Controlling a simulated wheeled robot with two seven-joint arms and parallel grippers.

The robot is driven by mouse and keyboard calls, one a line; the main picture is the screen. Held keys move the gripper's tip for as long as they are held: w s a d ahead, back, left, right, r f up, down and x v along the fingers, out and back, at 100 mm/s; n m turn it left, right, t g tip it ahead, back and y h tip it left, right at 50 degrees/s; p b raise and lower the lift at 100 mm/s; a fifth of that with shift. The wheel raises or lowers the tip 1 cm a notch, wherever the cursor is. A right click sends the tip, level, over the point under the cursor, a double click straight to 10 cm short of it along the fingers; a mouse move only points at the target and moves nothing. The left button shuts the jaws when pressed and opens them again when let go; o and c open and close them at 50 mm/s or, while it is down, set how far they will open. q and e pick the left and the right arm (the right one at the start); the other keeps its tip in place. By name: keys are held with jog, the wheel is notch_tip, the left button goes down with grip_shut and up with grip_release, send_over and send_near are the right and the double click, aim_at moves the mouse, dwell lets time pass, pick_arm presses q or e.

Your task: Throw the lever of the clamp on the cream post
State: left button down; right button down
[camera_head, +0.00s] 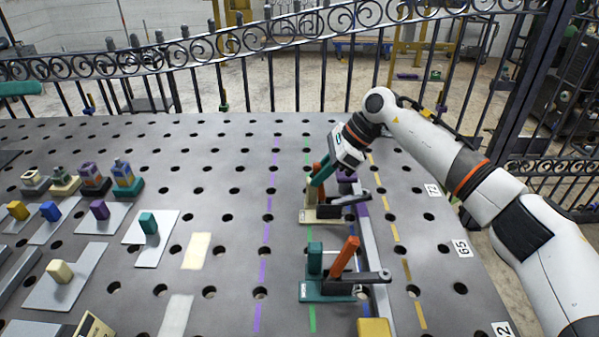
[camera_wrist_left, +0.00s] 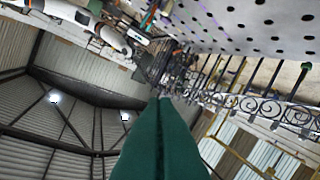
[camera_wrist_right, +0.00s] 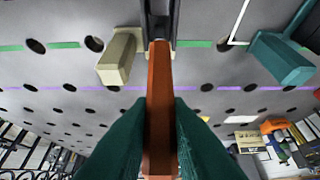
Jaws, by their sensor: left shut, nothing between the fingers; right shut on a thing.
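The clamp with the cream base (camera_head: 322,212) stands on the perforated table, right of centre. Its cream post (camera_wrist_right: 118,58) shows in the right wrist view. Its orange lever (camera_wrist_right: 160,95) lies between the teal fingers of my right gripper (camera_wrist_right: 160,125), which is shut on it. In the head view my right gripper (camera_head: 322,174) covers much of the lever, and the dark clamp arm (camera_head: 345,200) points right over a grey rail. My left gripper (camera_wrist_left: 158,105) is shut and empty, away from the clamp; its teal fingers (camera_head: 20,88) show at the far left edge.
A teal clamp (camera_head: 325,291) with a teal post and a raised orange lever (camera_head: 344,257) stands nearer. A yellow block (camera_head: 375,328) is at the bottom edge. Coloured blocks on grey plates (camera_head: 85,252) fill the left. An iron fence (camera_head: 270,55) runs behind. The table's middle is mostly clear.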

pick_arm(q)
jog(key=w+d+r+m+g, duration=0.1)
jog(key=w+d+m+g, duration=0.2)
jog(key=d, duration=0.5)
jog(key=w+d+m, duration=0.2)
jog(key=d+m, duration=0.3)
jog(key=d, duration=0.2)
jog(key=w+d+f+m+g+y, duration=0.1)
jog(key=d+f+g+y, duration=0.1)
jog(key=d+f, duration=1)
jog(key=w+d+f+m+g+y, duration=0.1)
jog(key=w+d+f+g+y, duration=0.1)
jog(key=d+f, duration=1)
jog(key=shift+w+d+f, duration=0.3)
jog(key=shift+d+f, duration=0.1)
jog(key=shift+d, duration=2.75)
